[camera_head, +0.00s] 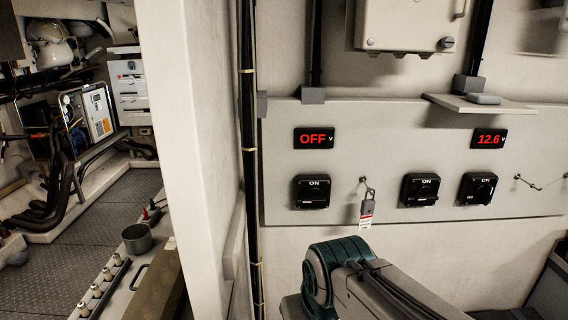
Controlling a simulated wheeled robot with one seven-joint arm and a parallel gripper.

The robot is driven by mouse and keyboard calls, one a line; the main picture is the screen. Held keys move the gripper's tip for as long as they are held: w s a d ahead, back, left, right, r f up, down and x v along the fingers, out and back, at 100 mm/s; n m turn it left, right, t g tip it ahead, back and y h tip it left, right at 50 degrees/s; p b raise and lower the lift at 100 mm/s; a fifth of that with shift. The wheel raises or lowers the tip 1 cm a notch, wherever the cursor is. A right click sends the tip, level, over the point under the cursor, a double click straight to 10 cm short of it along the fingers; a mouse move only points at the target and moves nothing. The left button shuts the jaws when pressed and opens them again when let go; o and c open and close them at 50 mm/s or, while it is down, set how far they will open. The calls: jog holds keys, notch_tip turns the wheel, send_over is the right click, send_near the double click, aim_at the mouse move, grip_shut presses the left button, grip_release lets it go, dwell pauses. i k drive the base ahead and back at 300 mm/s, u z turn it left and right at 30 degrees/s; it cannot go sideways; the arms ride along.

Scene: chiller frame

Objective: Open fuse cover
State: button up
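A beige wall box (403,25) with a closed front hangs at the top, right of centre, and is cut off by the picture's upper edge. It has a dark round fastener at its lower right corner and a small metal handle at its upper right. It may be the fuse box with its cover, but no label shows to confirm this. Part of my arm, a teal joint and a grey link, shows at the bottom centre, below the switch panel. My gripper is not in view.
A wall panel (400,111) carries red displays reading OFF and 12.6, three black rotary switches and a hanging padlock with a tag (367,207). A small shelf (478,108) juts out at right. A wall edge (180,120) and vertical pipe stand left of the panel.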

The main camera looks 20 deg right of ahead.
aim_at(133, 311)
jog(key=k, duration=0.5)
jog(key=u, duration=2.25)
jog(key=i, duration=1.9)
jog(key=z, duration=2.75)
